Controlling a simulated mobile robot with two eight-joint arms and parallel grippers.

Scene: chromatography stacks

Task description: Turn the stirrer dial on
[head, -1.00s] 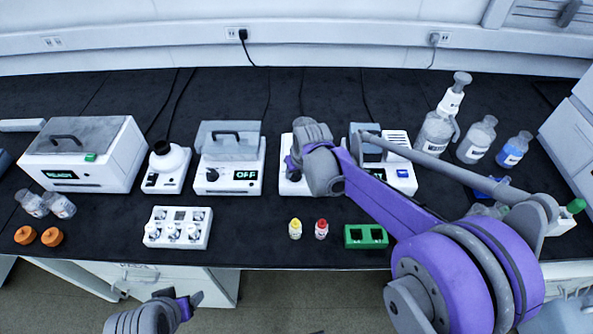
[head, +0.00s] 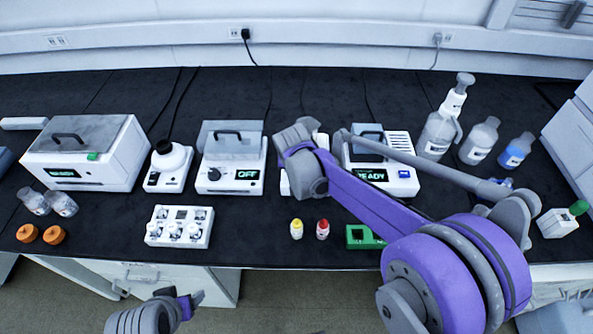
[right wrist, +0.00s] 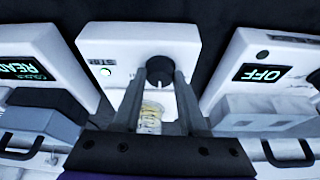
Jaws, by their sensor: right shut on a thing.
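The stirrer (right wrist: 120,45) is a white box with a "STIR" label and a small lit green light. Its round black dial (right wrist: 160,67) has a white pointer mark. My right gripper (right wrist: 161,82) is shut on the dial, one finger at each side. A clear vial or bottle with yellowish markings (right wrist: 151,118) shows between the fingers. In the head view my right wrist covers most of the stirrer (head: 285,181) and hides the dial and fingertips. My left gripper (head: 194,299) is low at the front, below the bench edge, away from the stirrer; its opening is unclear.
A device reading OFF (head: 233,151) stands left of the stirrer and one reading READY (head: 399,150) stands right. In front are a white vial rack (head: 180,240), yellow-capped (head: 297,229) and red-capped (head: 323,230) vials, and a green block (head: 360,242). Bottles (head: 478,141) stand at the right.

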